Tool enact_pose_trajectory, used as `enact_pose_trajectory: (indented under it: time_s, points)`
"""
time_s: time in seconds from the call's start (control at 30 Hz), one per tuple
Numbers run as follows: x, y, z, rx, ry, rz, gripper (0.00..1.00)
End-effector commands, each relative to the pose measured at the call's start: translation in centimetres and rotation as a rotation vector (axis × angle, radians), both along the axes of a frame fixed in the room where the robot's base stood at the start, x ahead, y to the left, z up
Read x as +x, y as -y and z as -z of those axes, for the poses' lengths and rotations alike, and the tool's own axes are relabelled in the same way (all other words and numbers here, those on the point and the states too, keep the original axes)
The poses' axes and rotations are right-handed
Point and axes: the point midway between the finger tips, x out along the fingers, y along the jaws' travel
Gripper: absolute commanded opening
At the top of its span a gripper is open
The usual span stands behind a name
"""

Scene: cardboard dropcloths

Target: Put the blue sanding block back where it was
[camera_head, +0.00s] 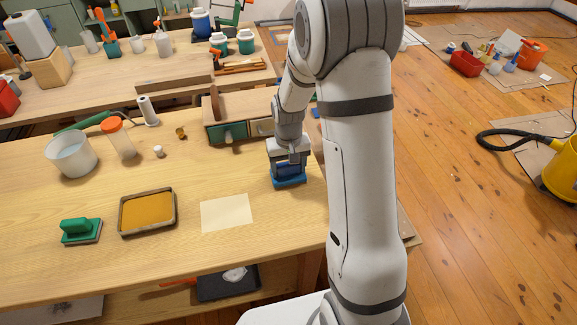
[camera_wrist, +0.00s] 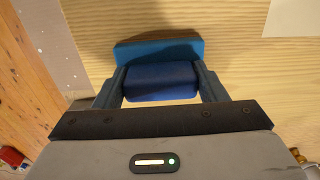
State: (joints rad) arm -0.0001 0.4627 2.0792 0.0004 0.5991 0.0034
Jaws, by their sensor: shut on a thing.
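The blue sanding block (camera_head: 289,181) is at the right end of the wooden workbench, below my gripper (camera_head: 288,165). In the wrist view the block (camera_wrist: 158,50) shows a lighter blue base and a darker blue grip. My gripper (camera_wrist: 160,84) is shut on the darker grip, one finger on each side. The block is at or just above the bench top; I cannot tell whether it touches. A green-handled block (camera_head: 80,231) sits at the front left of the bench.
A tray with an ochre surface (camera_head: 147,212) and a pale paper sheet (camera_head: 227,213) lie left of my gripper. A green-fronted drawer box (camera_head: 229,132) stands close behind. A white bucket (camera_head: 72,155) and an orange-lidded jar (camera_head: 118,139) stand farther left. The bench's right edge is near.

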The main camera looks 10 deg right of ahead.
Motion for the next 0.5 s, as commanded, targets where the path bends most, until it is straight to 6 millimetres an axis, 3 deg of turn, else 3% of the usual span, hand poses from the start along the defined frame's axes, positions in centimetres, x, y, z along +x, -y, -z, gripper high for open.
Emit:
enact_pose_trajectory:
  time_s: [0.07, 0.1, 0.33, 0.5]
  points:
    - [0.0, -0.02, 0.42, 0.0, 0.0, 0.0, 0.4]
    - [0.0, -0.02, 0.25, 0.0, 0.0, 0.0, 0.68]
    - [-0.01, -0.04, 0.22, 0.0, 0.0, -0.001, 0.87]
    - [-0.01, -0.06, 0.21, 0.0, 0.0, -0.001, 0.87]
